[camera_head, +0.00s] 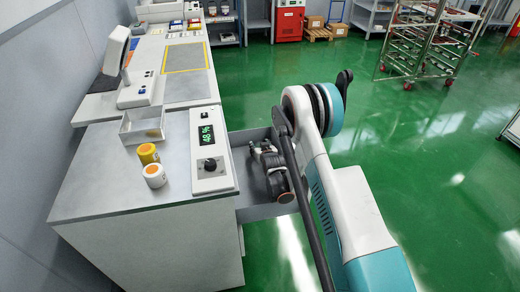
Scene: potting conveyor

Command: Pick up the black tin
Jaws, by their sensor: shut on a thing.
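My gripper (258,152) is low over the open grey drawer (240,140) at the right side of the bench. It is small, dark and partly covered by my own arm. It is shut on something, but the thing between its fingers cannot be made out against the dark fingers. I cannot clearly pick out a black tin anywhere in this view, and part of the drawer's inside is hidden behind my arm.
On the bench (110,190) stand a yellow tin (148,154), a white tin with an orange top (154,176), an open grey tray (142,125) and a control box with a green display (207,135).

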